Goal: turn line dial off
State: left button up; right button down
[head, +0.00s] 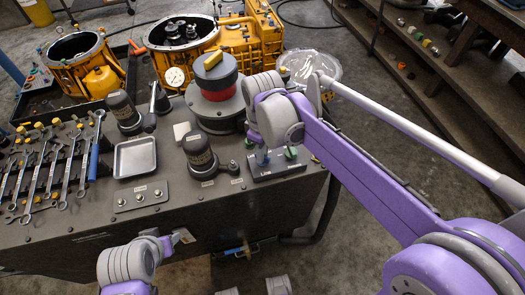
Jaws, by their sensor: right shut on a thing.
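A small dark panel (278,168) with a pale label lies at the right end of the bench top. Greenish knobs (290,153) stand on it. My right gripper (272,149) reaches down over this panel from the right and is shut on what looks like the line dial. My own purple and grey wrist hides most of the dial and the fingers, so the dial's setting cannot be read. My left gripper (183,237) is low in front of the bench's front edge, apart from the panel; its fingers are too small to judge.
A red and black round fixture (214,85) with a yellow bar on top stands just left of my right wrist. Dark cylinders (199,152), a metal tray (135,157) and several wrenches (52,170) occupy the bench. Yellow transmission housings (250,38) stand behind.

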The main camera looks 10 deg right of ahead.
dwell(0.3)
jog(key=m, duration=0.4)
jog(key=shift+m, duration=0.3)
jog(key=shift+m+p, duration=0.4)
jog(key=shift+m, duration=1.6)
jog(key=c, duration=0.9)
grip_release()
jog(key=shift+o, duration=0.2)
notch_tip(320, 180, up, 11)
jog(key=shift+p, duration=0.45)
